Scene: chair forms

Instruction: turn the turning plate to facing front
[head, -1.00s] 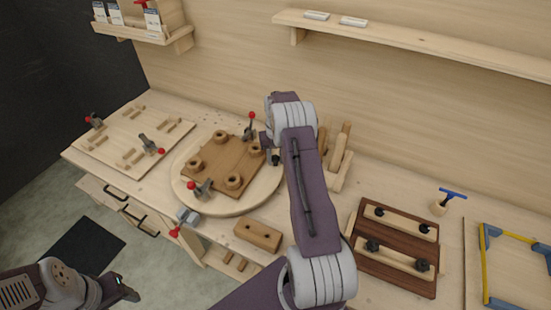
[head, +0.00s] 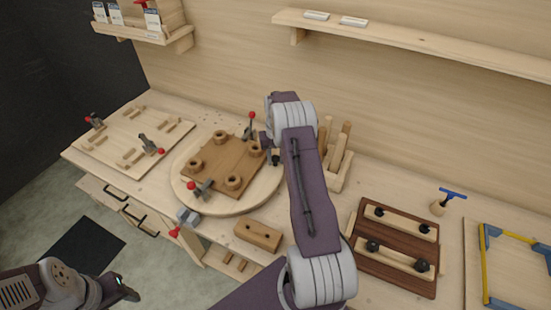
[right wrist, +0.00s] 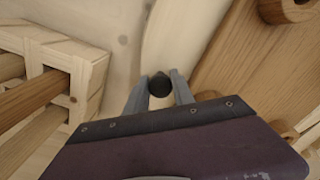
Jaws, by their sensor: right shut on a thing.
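The turning plate (head: 262,190) is a pale round wooden disc on the bench. A brown square board (head: 220,165) with wooden rings and red-tipped clamps lies on it. My right gripper (head: 274,158) is at the plate's right rim, partly hidden by my own arm. In the right wrist view, its two grey fingers (right wrist: 160,92) are on either side of a dark round knob (right wrist: 160,84) at the plate's edge, shut on it. My left gripper (head: 128,290) is low at the left, away from the plate; its jaw opening is too small to tell.
A wooden rack with handled tools (head: 338,150) stands close to the right of my right gripper. A wooden block (head: 258,235) lies in front of the plate. A pegged board (head: 135,140) is left, and a dark board with clamped strips (head: 395,275) is right.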

